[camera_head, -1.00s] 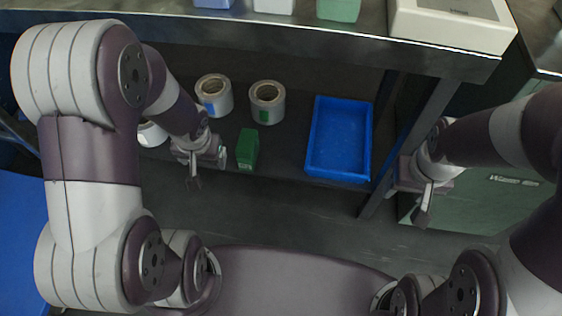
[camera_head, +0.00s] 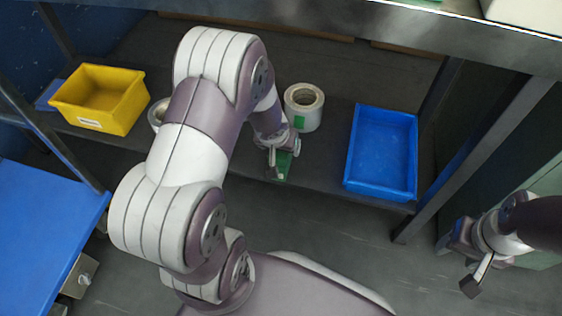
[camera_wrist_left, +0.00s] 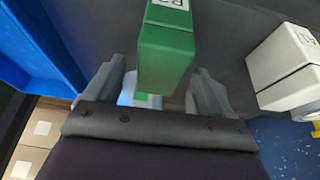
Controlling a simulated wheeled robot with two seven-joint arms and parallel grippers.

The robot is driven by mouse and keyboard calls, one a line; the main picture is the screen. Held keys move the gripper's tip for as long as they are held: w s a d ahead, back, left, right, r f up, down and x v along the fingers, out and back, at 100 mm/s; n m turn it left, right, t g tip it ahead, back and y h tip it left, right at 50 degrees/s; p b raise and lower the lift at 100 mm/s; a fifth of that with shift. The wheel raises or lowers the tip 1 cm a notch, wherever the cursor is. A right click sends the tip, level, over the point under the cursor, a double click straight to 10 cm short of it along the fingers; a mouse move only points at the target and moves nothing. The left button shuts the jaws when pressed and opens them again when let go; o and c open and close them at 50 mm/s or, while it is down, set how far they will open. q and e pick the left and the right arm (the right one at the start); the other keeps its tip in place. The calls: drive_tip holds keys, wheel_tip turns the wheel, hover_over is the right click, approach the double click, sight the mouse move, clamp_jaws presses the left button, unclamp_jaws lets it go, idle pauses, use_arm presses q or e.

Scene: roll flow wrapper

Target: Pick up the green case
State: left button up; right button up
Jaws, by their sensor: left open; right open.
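The green case (camera_head: 284,168) is on the lower shelf near its front edge, mostly hidden behind my left gripper in the head view. In the left wrist view the green case (camera_wrist_left: 166,52) is a box with a white label on its upper end. My left gripper (camera_head: 281,158) is open at the case. In the left wrist view its fingers (camera_wrist_left: 160,88) stand on either side of the case; I cannot tell whether they touch it. My right gripper (camera_head: 476,277) is open and empty at the lower right, away from the shelf.
A white roll (camera_head: 304,107) stands behind the case. A blue bin (camera_head: 382,150) is to its right and a yellow bin (camera_head: 100,98) far left. The steel upper surface (camera_head: 420,30) overhangs the shelf. A white labelled box (camera_wrist_left: 284,68) shows in the left wrist view.

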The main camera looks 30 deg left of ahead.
use_arm(q)
drive_tip(key=b+x, duration=0.1)
drive_tip(key=x, duration=0.3)
drive_tip(key=shift+w+b, duration=0.1)
drive_tip(key=shift+b, duration=0.3)
drive_tip(key=shift+r, duration=0.1)
use_arm(e)
wheel_tip(320, 180, down, 3)
drive_tip(key=shift+r, duration=0.2)
use_arm(q)
drive_tip(key=c, duration=1.2)
drive_tip(key=shift+r, duration=0.1)
use_arm(e)
drive_tip(key=shift+r, duration=0.1)
